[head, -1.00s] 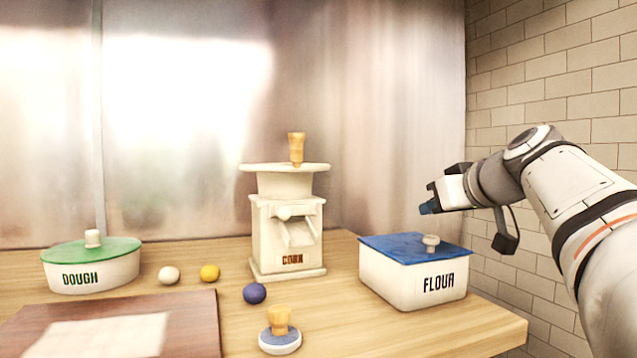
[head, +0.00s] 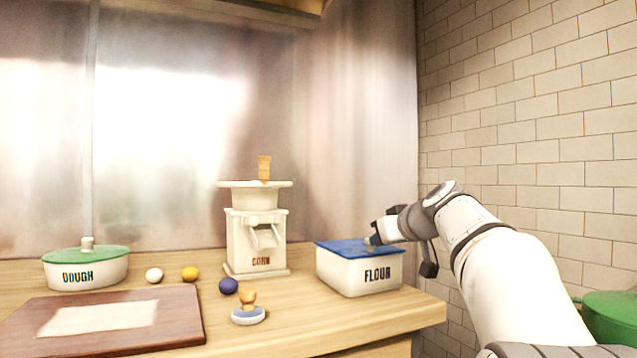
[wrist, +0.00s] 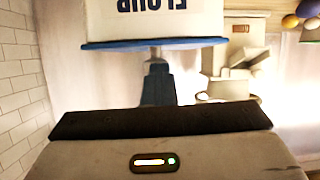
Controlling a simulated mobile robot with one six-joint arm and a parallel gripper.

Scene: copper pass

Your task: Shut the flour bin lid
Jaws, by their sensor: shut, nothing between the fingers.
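The flour bin (head: 360,274) is a white box with a black FLOUR label, near the right end of the counter. Its blue lid (head: 343,245) lies flat across the top in the head view, with no gap that I can make out.
The corn mill (head: 256,240) stands left of the bin. A purple ball (head: 228,286) and a wooden-handled stamp (head: 249,312) lie in front. The dough dish (head: 85,270) and brown board (head: 110,325) are at left. A tiled wall (head: 530,150) rises at right.

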